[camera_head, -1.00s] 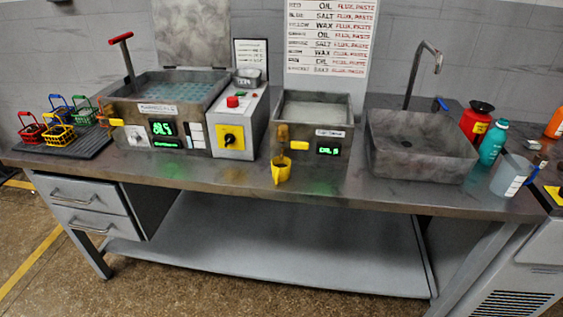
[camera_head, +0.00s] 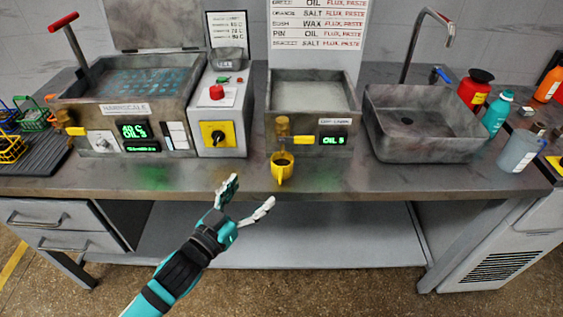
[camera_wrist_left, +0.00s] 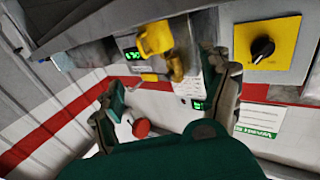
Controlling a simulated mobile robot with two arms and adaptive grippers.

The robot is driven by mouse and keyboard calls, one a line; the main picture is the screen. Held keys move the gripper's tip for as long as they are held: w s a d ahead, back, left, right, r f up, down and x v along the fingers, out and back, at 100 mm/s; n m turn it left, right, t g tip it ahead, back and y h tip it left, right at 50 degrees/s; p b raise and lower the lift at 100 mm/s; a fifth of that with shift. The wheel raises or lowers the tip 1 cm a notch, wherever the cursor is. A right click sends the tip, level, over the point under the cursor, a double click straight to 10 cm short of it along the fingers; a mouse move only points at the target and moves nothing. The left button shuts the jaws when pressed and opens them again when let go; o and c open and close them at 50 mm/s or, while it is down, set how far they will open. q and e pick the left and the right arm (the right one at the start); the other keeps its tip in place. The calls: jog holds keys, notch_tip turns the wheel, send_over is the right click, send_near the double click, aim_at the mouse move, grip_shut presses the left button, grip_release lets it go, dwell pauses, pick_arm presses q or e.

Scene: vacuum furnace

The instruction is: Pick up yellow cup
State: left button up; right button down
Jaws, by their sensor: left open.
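The yellow cup (camera_head: 282,167) stands on the grey workbench (camera_head: 360,183) near its front edge, below the brass tap of the smaller bath. My left gripper (camera_head: 253,193) is open and empty, in front of the bench edge, left of and nearer than the cup. In the left wrist view the cup (camera_wrist_left: 155,38) shows beyond and between the open fingers (camera_wrist_left: 165,100), apart from them. My right gripper is not in view.
The smaller bath (camera_head: 312,125) stands just behind the cup, with a control box (camera_head: 222,120) to its left. A grey sink (camera_head: 425,130) and several bottles stand right. Small coloured baskets (camera_head: 12,148) sit far left. The bench around the cup is clear.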

aim_at(276, 167)
pick_arm(q)
jog(key=x, duration=0.7)
jog(key=shift+w+p, duration=0.15)
jog(key=shift+p, duration=0.25)
jog(key=shift+x, duration=0.8)
jog(key=x, duration=0.3)
jog(key=shift+w+d+f+p, duration=0.1)
jog(key=shift+w+d+p, duration=0.15)
jog(key=shift+p, duration=0.15)
jog(key=shift+w+d+f, duration=0.1)
jog(key=shift+w+d, duration=0.2)
jog(key=shift+w, duration=0.15)
jog(key=shift+c, duration=0.9)
jog(key=c, duration=1.1)
